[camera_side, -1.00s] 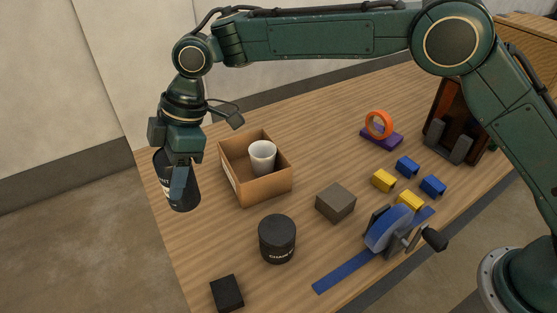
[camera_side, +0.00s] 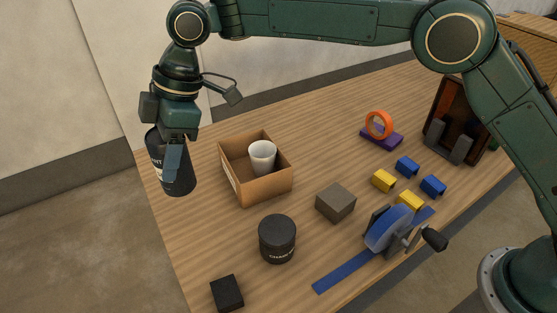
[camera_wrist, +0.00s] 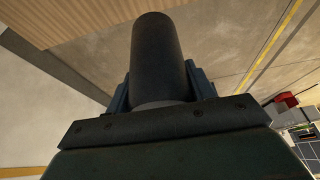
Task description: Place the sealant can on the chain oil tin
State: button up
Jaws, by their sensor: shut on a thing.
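My gripper (camera_side: 174,158) is shut on a dark, tall can with pale lettering, the sealant can (camera_side: 181,185), in the side view. The can is raised at the table's left edge, slightly tilted in the picture. In the wrist view the can (camera_wrist: 158,55) stands between the two fingers (camera_wrist: 160,88). The chain oil tin (camera_side: 277,241) is a short, wide black tin with pale lettering, upright on the table near the front. It is to the right of and lower than the held can, with nothing on its top.
A grey-brown block (camera_side: 335,203), a black block (camera_side: 227,293) and a blue clamp-like device (camera_side: 388,232) surround the tin. Yellow and blue blocks lie right.

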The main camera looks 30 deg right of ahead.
jog(key=shift+r, duration=0.15)
jog(key=shift+s+d+r, duration=0.15)
jog(key=shift+d+r, duration=0.2)
jog(key=shift+d, duration=0.05)
jog(key=s+d+r, duration=0.4)
jog(key=d, duration=0.2)
jog(key=s+d+r+m, duration=0.1)
jog(key=s+d+r, duration=0.2)
jog(key=s+d, duration=0.2)
jog(key=shift+s+d+r+m+t, duration=0.3)
jog(key=shift+d+r+t, duration=0.1)
jog(key=shift+d, duration=0.7)
notch_tip(320, 180, down, 20)
jog(key=shift+f, duration=0.1)
